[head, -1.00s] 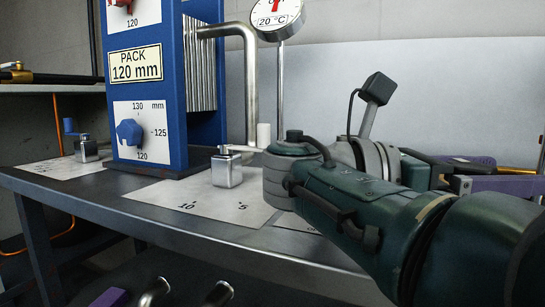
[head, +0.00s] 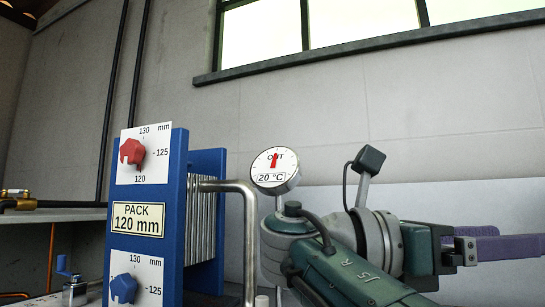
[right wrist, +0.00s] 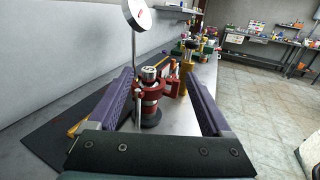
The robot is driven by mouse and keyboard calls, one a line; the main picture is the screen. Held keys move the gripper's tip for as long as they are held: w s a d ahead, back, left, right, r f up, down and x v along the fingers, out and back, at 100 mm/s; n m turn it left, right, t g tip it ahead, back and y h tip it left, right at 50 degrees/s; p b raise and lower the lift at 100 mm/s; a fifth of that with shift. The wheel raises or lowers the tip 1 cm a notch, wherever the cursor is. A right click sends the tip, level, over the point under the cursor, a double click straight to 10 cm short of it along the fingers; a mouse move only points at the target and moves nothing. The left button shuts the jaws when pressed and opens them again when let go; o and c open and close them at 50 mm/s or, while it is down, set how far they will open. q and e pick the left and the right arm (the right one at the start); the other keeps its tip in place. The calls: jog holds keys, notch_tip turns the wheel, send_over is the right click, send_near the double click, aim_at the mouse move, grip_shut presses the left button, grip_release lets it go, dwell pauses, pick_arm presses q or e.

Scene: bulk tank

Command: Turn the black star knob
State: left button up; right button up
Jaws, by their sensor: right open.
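I cannot make out a black star knob for certain in either view. My right gripper (head: 500,246) has purple fingers and points to the right in the head view. In the right wrist view the same gripper (right wrist: 160,78) is open, with its fingers wide apart and nothing between the tips. Beyond and between the fingers stands a red and silver fitting (right wrist: 151,88) with a dark base on the bench; its details are too small to tell. A red knob (head: 132,151) and a blue knob (head: 123,288) sit on white scale plates. My left gripper is not in view.
The blue plate pack (head: 174,215) and a bent steel pipe (head: 248,225) stand left of my right arm. A round gauge (head: 275,170) stands on a thin stem. The bench (right wrist: 203,78) runs away, with several small items on it. Open floor (right wrist: 262,75) lies to the right.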

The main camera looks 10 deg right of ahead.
notch_tip(320, 180, up, 7)
jog(key=p, duration=0.1)
dwell(0.5)
